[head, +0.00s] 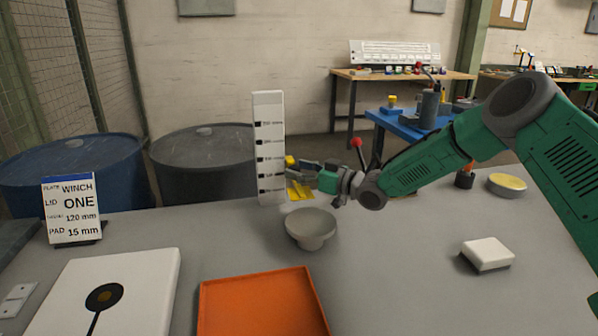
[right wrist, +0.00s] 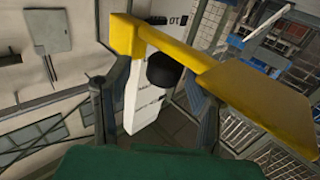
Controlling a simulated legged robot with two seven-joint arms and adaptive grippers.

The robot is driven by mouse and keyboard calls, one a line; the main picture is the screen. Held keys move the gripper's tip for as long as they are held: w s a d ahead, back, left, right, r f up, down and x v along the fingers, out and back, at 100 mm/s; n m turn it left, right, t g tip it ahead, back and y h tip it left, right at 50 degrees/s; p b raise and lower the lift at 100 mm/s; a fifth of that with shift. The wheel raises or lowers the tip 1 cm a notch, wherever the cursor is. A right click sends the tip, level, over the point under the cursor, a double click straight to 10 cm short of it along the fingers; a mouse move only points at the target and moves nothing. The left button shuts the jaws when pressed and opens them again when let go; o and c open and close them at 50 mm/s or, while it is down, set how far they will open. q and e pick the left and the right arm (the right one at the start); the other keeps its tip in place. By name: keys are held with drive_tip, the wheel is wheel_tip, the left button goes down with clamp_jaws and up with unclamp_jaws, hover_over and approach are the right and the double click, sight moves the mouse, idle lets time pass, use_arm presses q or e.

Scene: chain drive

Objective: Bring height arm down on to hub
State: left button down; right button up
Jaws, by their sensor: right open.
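The white height scale (head: 268,150) stands upright on the table with black marks. The yellow height arm (head: 300,190) is at the lower part of the scale, partly hidden by my right gripper (head: 305,174). In the right wrist view the yellow arm (right wrist: 190,58) crosses in front of the scale (right wrist: 142,95) and carries a black knob (right wrist: 163,70). My right gripper (right wrist: 155,98) is open, its fingers on either side of the knob. I cannot tell if they touch it. A grey bowl-shaped piece (head: 311,226), perhaps the hub, sits on the table below and in front. My left gripper is not in view.
An orange tray (head: 262,300), a white board with a black disc (head: 150,275) and a sign reading WINCH (head: 71,208) are at front and left. A white block (head: 487,254) and a yellow-topped round dish (head: 507,185) are on the right. The table between is clear.

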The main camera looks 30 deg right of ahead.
sight(299, 183)
drive_tip(key=shift+a, duration=0.15)
drive_tip(key=shift+a, duration=0.1)
clamp_jaws()
drive_tip(key=shift+f+b, duration=1.1)
drive_tip(key=shift+f, duration=0.85)
drive_tip(key=shift+c, duration=0.5)
unclamp_jaws()
drive_tip(key=shift+d, duration=0.2)
drive_tip(key=shift+o, duration=0.5)
drive_tip(key=shift+r, duration=0.1)
drive_tip(key=shift+d, duration=0.1)
drive_tip(key=v, duration=1.2)
